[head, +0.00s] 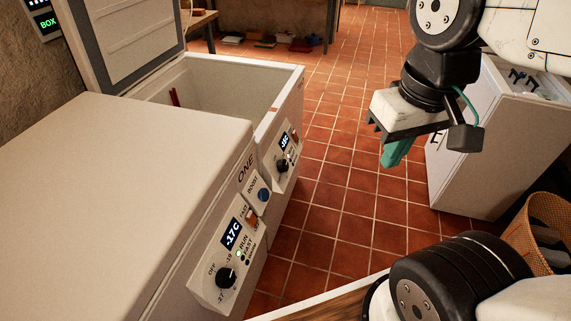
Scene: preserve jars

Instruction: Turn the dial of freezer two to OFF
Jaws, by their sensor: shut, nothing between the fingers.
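No label reading TWO shows. The near chest freezer (130,170), lid shut, is marked ONE. Its panel has a display reading about -17C (232,234) and a black dial (226,278) with OFF, -19 and -27 around it. Behind it stands an open chest freezer (273,112) with a smaller panel, a lit display (285,143) and a black dial (282,166); its markings and setting are too small to read. My gripper (392,158), with teal fingers, is shut and empty above the floor, right of both panels and apart from them.
A wicker basket (550,225) is at the right edge. A blue BOOST button (264,194) sits beside the near panel. The tiled floor between is clear.

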